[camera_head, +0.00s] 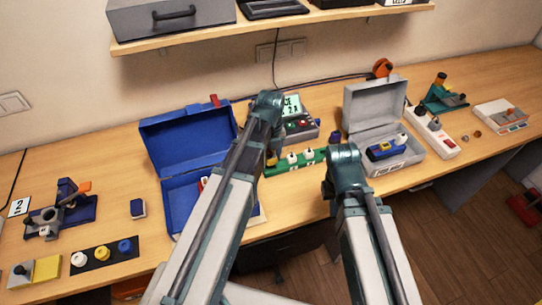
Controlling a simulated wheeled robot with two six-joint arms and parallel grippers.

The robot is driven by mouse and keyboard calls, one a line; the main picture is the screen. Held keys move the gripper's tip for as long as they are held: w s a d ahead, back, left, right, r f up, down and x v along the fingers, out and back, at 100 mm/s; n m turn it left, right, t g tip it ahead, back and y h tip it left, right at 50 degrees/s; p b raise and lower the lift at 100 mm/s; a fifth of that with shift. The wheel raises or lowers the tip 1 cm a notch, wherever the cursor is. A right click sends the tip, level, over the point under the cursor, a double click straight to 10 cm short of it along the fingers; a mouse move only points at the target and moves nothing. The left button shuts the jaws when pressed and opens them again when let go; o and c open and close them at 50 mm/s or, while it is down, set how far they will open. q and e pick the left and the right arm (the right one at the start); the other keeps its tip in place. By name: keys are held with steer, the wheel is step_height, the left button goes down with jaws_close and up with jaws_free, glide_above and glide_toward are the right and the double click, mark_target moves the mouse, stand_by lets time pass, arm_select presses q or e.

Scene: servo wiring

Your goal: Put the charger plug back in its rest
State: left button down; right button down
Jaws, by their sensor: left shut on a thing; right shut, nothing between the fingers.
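My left gripper (272,146) is above the left end of a green strip (285,169) at the middle of the table. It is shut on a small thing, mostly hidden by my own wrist. A bit of yellow-orange shows there. I cannot tell whether it is the charger plug. Two white plug-like pieces (292,158) stand on the green strip. My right gripper (336,139) is shut and empty, near the strip's right end and largely hidden by its wrist. I cannot pick out the plug's rest for sure.
An open blue case (186,140) stands left of my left arm, an open grey case (375,104) to the right. A device with a lit screen (291,105) is behind the strip. A white power strip (436,138) lies at right. A shelf (270,35) overhangs the back.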

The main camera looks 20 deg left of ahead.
mark_target(271, 156)
arm_select(q)
steer(key=shift+f+b, duration=1.4)
steer(key=shift+c, duration=1.5)
jaws_free()
steer(key=shift+r, duration=0.1)
step_height(271, 156, up, 14)
steer(key=p, duration=1.4)
steer(key=shift+f, duration=0.2)
